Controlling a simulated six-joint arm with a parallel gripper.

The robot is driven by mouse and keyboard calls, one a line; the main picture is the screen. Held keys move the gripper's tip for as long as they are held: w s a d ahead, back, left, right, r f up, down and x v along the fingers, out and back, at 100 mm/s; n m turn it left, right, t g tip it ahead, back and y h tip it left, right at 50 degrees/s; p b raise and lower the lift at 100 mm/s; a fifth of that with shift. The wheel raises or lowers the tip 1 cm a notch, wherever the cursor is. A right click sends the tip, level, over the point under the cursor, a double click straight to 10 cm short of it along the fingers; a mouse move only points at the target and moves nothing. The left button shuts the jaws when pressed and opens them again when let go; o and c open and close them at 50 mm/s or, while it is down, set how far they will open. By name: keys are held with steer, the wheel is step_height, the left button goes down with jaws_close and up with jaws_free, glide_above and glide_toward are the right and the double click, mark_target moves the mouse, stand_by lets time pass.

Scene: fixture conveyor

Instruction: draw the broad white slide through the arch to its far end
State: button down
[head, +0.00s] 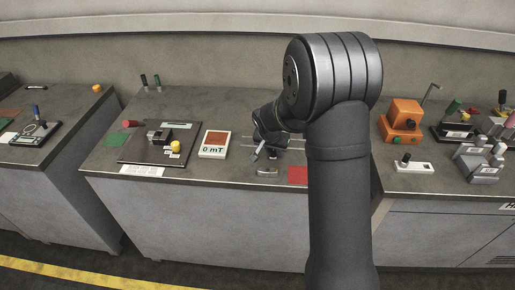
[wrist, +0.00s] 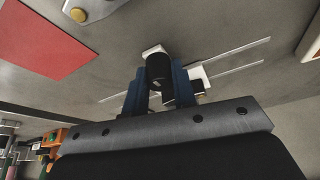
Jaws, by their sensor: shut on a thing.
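My gripper (wrist: 158,72) has its two blue fingers closed on a black knob (wrist: 158,66). White parts that look like the slide (wrist: 152,50) show beyond the knob and to its right, between two thin pale rails on the bench. A second dark part sits on the white to the right of the fingers; I cannot tell if it is the arch. In the head view my gripper (head: 270,152) is low over the rails, and the slide and arch are mostly hidden by my arm.
A red square (head: 298,175) and a small silver block (head: 267,172) lie at the bench front. A white 0 mT meter (head: 213,150) stands left of the rails. An orange device (head: 403,118) and a white plate with a black knob (head: 413,167) are right.

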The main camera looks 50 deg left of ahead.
steer(key=w+d, duration=0.7)
steer(key=shift+w+d, duration=0.35)
steer(key=shift+w, duration=0.05)
steer(key=c, duration=1.2)
jaws_free()
steer(key=v, duration=1.7)
steer(key=shift+s+r, duration=0.15)
steer(key=x, duration=1.7)
